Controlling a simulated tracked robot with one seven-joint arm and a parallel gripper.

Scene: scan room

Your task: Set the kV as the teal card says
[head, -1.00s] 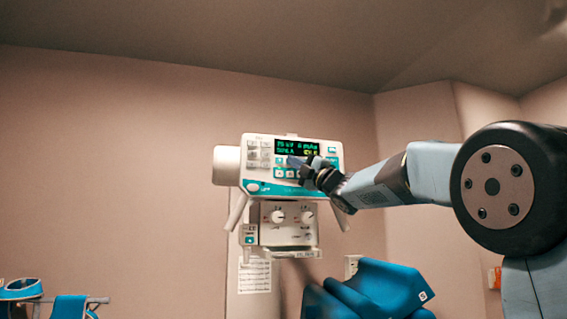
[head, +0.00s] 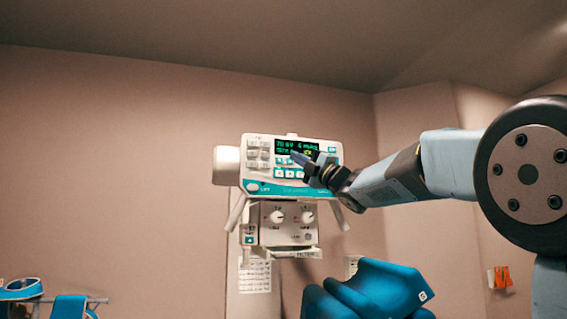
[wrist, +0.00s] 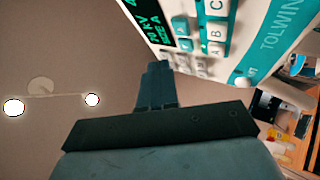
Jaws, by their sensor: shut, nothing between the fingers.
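The white X-ray console (head: 270,185) with a teal band is mounted at the wall, and its dark screen (head: 297,147) glows green. In the wrist view the screen (wrist: 152,22) appears to read 70 kV, tilted. My gripper (head: 297,158) is shut and empty, with its tip in front of the panel just below the screen, hiding part of it. In the wrist view my gripper (wrist: 157,72) points up beside the console's grey, white and teal buttons (wrist: 200,35). I cannot tell whether the tip touches a button. I cannot make out a teal card in either view.
Below the console is a white unit with two knobs (head: 292,217). A printed sheet (head: 256,277) hangs on the wall beneath. Blue padded shapes (head: 375,290) stand at the lower middle, and blue items hang on a rail (head: 45,299) at the lower left.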

